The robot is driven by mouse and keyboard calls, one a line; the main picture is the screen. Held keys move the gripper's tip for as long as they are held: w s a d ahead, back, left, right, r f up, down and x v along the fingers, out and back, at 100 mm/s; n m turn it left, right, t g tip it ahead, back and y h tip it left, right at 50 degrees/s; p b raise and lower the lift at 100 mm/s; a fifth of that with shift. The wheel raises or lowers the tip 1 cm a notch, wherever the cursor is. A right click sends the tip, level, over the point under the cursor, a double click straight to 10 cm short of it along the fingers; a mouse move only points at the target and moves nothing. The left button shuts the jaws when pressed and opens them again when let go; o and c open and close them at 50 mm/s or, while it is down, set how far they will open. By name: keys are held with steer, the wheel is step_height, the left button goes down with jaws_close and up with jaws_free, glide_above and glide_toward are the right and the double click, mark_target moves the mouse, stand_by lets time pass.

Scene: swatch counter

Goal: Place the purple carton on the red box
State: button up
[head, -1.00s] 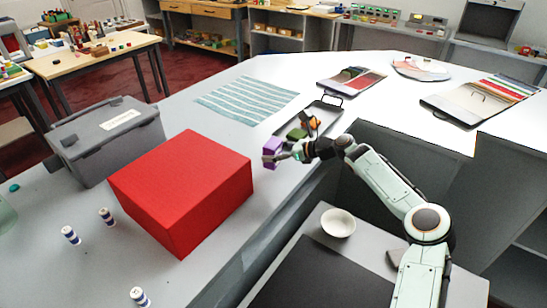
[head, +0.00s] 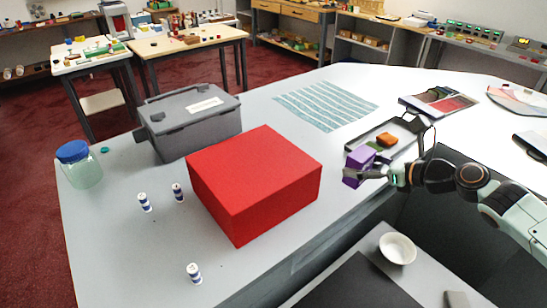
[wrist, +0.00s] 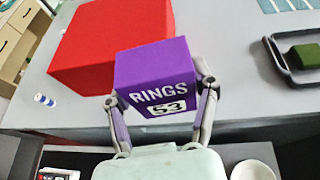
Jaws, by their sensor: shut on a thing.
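The purple carton (wrist: 152,75), lettered "RINGS 53", is between the two fingers of my gripper (wrist: 160,108) in the wrist view. My gripper is shut on it. In the head view the carton (head: 358,167) is to the right of the red box, with my gripper (head: 362,174) at its side. The red box (head: 250,175) is a large closed block with a flat, bare top, standing on the counter. In the wrist view the red box (wrist: 100,45) lies beyond the carton, which hides part of it. I cannot tell the carton's exact height above the counter.
A grey lidded case (head: 190,122) stands behind the red box. Several striped spools (head: 178,192) and a blue-lidded jar (head: 78,165) stand to its left. A tray (head: 405,135) with an orange and a green piece lies behind my gripper. A white bowl (head: 397,248) is in front.

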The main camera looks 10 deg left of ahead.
steer(key=shift+w+f+m+h, duration=0.15)
steer(key=shift+m+h, duration=0.15)
steer(key=s+a+r+t, duration=0.1)
steer(key=s+a+r, duration=0.4)
steer(key=a, duration=0.4)
steer(key=s+a+r, duration=0.3)
steer(key=a+r, duration=0.4)
steer(key=a, duration=0.1)
glide_above(252, 161)
steer(key=shift+m+h, duration=0.3)
steer(key=shift+m, duration=0.1)
step_height(252, 161, down, 10)
steer(key=shift+d+r, duration=0.1)
steer(key=shift+r, duration=0.15)
steer(key=shift+f, duration=1.7)
steer(key=shift+f, duration=0.1)
steer(key=o, duration=1.2)
steer(key=shift+f, duration=0.1)
